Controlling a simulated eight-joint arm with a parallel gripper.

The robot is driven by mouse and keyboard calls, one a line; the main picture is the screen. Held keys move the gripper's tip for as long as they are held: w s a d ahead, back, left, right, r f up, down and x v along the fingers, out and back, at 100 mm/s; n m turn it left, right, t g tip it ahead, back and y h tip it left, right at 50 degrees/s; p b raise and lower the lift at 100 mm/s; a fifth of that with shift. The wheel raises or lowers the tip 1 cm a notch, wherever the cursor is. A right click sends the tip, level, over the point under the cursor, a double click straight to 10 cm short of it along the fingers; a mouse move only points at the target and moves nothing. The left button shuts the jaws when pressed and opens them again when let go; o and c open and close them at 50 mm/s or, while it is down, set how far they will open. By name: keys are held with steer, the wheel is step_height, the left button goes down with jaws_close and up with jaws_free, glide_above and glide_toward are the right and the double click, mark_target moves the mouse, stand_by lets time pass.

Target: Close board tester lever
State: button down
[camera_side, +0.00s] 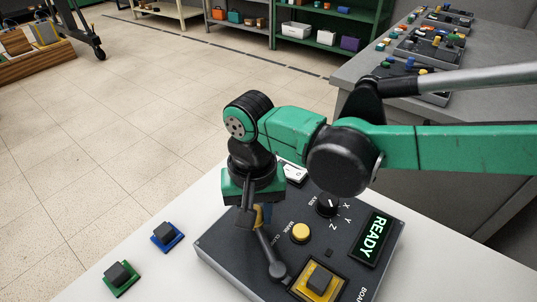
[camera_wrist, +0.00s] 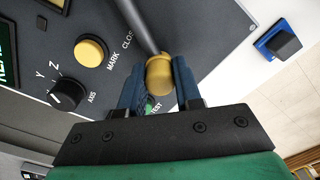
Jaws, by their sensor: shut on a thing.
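The board tester (camera_side: 222,247) is a dark grey box on the white table. Its lever (camera_side: 266,248) is a grey rod rising from a round pivot, with a yellow knob (camera_wrist: 159,75) at its end. My gripper (camera_wrist: 158,88) has its two blue fingers on either side of the knob and is shut on it. In the side view the wrist hides most of the knob and fingers. A yellow board with a black block (camera_side: 320,279) sits in the tester near the pivot. The word CLOSE shows partly beside the rod in the wrist view.
The tester has a yellow MARK button (camera_side: 300,233), a black X-Y-Z axis knob (camera_side: 327,205) and a display (camera_side: 370,240) reading READY. A blue board (camera_side: 168,237) and a green board (camera_side: 121,279) lie on the table at the left. A grey bench with more devices stands behind.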

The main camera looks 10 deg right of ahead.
steer(key=shift+d, duration=0.1)
steer(key=c, duration=0.6)
jaws_free()
steer(key=shift+r, duration=2.85)
